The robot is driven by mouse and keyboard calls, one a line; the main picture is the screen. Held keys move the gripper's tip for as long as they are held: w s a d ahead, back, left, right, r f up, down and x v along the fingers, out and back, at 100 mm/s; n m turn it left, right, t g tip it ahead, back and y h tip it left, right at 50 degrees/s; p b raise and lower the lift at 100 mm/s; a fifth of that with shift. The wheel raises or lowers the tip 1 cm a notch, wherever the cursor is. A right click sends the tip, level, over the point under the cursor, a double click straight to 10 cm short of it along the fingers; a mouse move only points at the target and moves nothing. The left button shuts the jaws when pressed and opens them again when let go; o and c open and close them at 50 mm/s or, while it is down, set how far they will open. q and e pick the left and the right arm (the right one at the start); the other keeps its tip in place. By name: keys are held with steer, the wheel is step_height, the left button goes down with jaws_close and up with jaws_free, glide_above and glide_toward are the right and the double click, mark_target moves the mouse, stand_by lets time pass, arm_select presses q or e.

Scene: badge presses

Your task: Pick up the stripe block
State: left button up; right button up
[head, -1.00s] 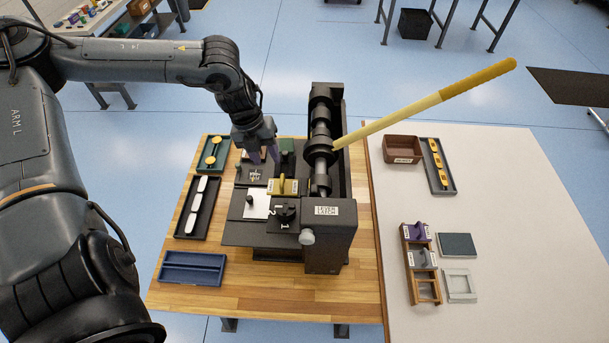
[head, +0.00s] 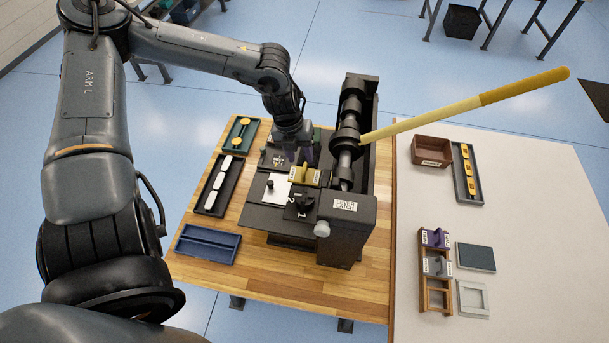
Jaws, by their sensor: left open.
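I cannot read a label that marks any block as the stripe block. A yellow block (head: 304,177) with an upright handle sits on the dark press bed, beside the roller. A purple block (head: 434,238) and a grey block (head: 437,265) stand in a wooden rack on the pale table at right. A dark green piece near the press's back is partly hidden by my gripper. My left gripper (head: 300,156) points down over the back of the bed, just behind the yellow block. It is open, with nothing seen between its fingers. My right gripper is out of view.
The black press housing (head: 347,225) and its long yellow lever (head: 465,105) stand right of the gripper. Trays line the wooden table's left side: green (head: 240,146), black (head: 209,207) and blue (head: 208,245). A brown box (head: 431,151) sits on the pale table.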

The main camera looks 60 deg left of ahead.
mark_target(304, 167)
arm_select(q)
steer(key=shift+w+d+f, duration=0.1)
steer(key=shift+w+f, duration=0.1)
steer(key=shift+f, duration=1)
steer(key=shift+w+d+f, duration=0.1)
steer(key=shift+w+f, duration=0.1)
steer(key=shift+f, duration=0.95)
jaws_close()
